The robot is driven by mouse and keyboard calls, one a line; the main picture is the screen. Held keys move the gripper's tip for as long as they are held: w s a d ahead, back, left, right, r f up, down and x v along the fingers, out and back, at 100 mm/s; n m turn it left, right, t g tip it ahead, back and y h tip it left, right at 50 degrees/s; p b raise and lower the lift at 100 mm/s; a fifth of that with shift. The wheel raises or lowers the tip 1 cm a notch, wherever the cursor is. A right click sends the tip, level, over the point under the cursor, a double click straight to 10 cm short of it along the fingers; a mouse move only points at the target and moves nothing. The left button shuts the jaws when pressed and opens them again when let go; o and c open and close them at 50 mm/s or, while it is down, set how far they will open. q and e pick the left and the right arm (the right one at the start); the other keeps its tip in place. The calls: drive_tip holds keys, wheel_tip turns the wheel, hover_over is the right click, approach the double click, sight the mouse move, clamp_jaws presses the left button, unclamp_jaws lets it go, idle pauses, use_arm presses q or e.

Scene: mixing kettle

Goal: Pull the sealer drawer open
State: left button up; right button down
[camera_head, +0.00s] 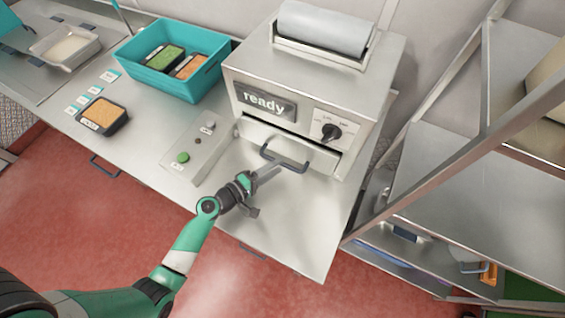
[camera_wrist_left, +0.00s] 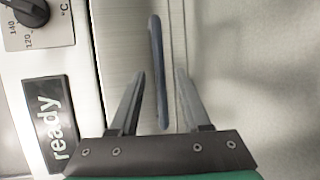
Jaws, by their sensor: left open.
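The sealer (camera_head: 300,85) is a metal box with a "ready" display on its front, which also shows in the wrist view (camera_wrist_left: 50,122). Its drawer front (camera_head: 315,157) is low on the machine and looks shut or nearly so. The drawer has a dark blue-grey bar handle (camera_head: 285,162). My left gripper (camera_head: 268,190) is open and empty, just in front of the handle. In the left wrist view the handle (camera_wrist_left: 158,70) lies between the two spread fingers, with no clear contact; how deep it sits between them I cannot tell. My right gripper is out of view.
A control box with a green button (camera_head: 182,157) sits left of the gripper. A teal crate (camera_head: 170,88) with food trays and a black tray (camera_head: 102,117) stand farther left. A black dial (camera_head: 331,131) is above the drawer. The counter in front of the drawer is clear.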

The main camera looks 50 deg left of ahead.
use_arm(q)
drive_tip(key=x, duration=0.3)
drive_tip(key=shift+w, duration=0.2)
clamp_jaws()
idle(1.3)
